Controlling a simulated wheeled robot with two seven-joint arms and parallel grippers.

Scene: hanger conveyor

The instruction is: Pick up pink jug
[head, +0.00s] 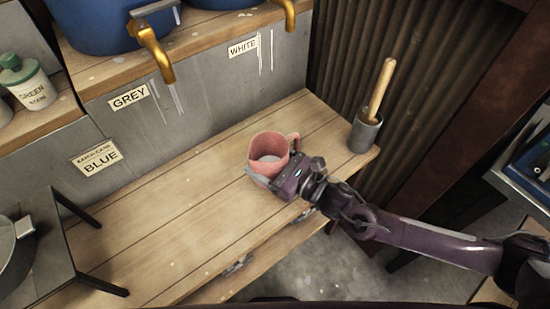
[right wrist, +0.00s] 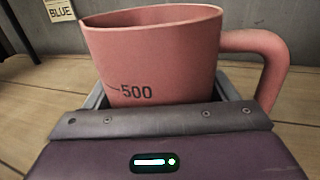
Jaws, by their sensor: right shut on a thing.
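The pink jug (head: 265,150) stands upright on the wooden bench, towards its right end. In the right wrist view the jug (right wrist: 160,60) fills the upper middle, with a "500" mark on its side and its handle to the right. My right gripper (head: 268,172) reaches in from the right and is shut on the jug's lower body. In the right wrist view, parts of the grey fingers show at both sides of the jug; its base is hidden behind the gripper. My left gripper is not in view.
A grey pot with a wooden-handled tool (head: 366,130) stands at the bench's right end. Brass taps (head: 152,50) on blue tanks hang above the back. A dark stand with a pan (head: 60,255) is at the left. The bench (head: 170,225) between is clear.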

